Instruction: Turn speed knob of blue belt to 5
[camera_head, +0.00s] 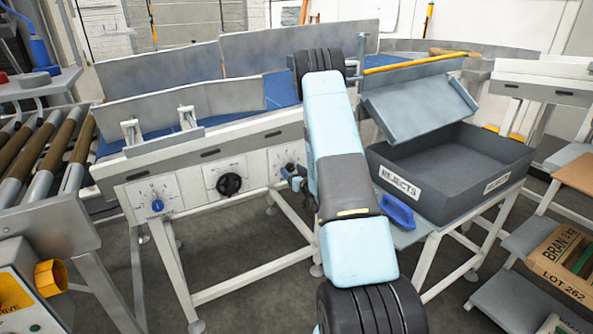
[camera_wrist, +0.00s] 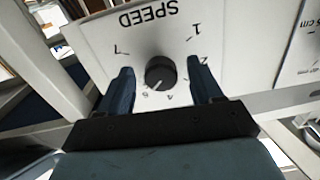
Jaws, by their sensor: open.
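The speed knob (camera_wrist: 160,72) is round and black, on a white dial plate marked SPEED (camera_wrist: 146,18), upside down in the wrist view. A pale mark on its lower left side points toward a small numeral, which looks like 5 but is blurred; a 4 is just right of it. My gripper (camera_wrist: 162,68) is open, one dark blue finger on each side of the knob, with gaps between. The fingers hide part of the scale. In the head view my gripper (camera_head: 291,173) is at the rightmost dial, partly behind my arm. The blue belt (camera_head: 282,89) runs above the panel.
Two other dials sit left on the panel: a blue knob (camera_head: 157,206) and a black knob (camera_head: 229,184). A grey REJECTS bin (camera_head: 430,203) stands right, with a blue object (camera_head: 397,211) before it. A roller conveyor (camera_head: 42,150) is at left.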

